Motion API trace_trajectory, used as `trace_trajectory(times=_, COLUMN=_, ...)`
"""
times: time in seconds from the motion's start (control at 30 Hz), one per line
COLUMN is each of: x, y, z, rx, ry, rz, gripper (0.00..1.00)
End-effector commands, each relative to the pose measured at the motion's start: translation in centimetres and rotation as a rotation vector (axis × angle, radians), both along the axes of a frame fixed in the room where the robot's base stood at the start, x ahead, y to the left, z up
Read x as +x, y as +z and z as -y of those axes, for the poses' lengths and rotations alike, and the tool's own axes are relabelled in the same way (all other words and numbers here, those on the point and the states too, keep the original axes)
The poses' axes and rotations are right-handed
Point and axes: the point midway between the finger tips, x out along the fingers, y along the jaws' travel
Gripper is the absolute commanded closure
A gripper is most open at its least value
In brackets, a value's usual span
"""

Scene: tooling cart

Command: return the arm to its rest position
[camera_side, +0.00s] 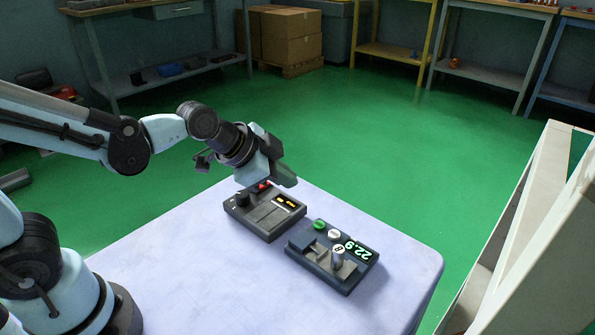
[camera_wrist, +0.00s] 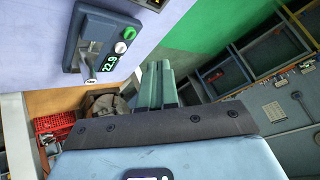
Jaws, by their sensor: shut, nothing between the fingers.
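My gripper (camera_side: 284,178) is at the end of my outstretched arm, above the far end of the dark control box (camera_side: 265,213) on the cart top. In the wrist view the two green-grey fingers (camera_wrist: 157,85) lie side by side, shut, with nothing between them. In the side view the fingers are small, so I cannot tell whether they touch the box beneath. A second box (camera_side: 325,268) with a lever, a green and a white button and a lit 22.9 display stands to the right; it also shows in the wrist view (camera_wrist: 75,48), apart from the fingers.
The pale cart top (camera_side: 170,262) is clear in front of the boxes. A cream frame (camera_side: 515,215) stands at the right. Workbenches (camera_side: 175,70) and cardboard boxes (camera_side: 290,38) line the back, beyond open green floor (camera_side: 400,140). A red crate (camera_wrist: 52,124) shows in the wrist view.

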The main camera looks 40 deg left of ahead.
Motion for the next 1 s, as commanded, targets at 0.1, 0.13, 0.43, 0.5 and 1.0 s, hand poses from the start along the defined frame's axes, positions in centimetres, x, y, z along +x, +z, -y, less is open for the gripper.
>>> trace_trajectory(times=0.1, x=-2.4, y=0.9, z=-2.4, rx=-0.079, ry=0.18, rz=-0.055, gripper=1.0)
trace_trajectory(times=0.13, x=-3.0, y=1.0, z=-2.9, rx=-0.1, ry=0.225, rz=-0.066, gripper=1.0)
trace_trajectory(times=0.43, x=-7.7, y=1.5, z=-6.7, rx=-0.26, ry=0.595, rz=-0.143, gripper=1.0)
trace_trajectory(times=0.5, x=-8.2, y=1.5, z=-7.0, rx=-0.278, ry=0.637, rz=-0.15, gripper=1.0)
trace_trajectory(times=1.0, x=-8.6, y=1.5, z=-7.3, rx=-0.294, ry=0.671, rz=-0.155, gripper=1.0)
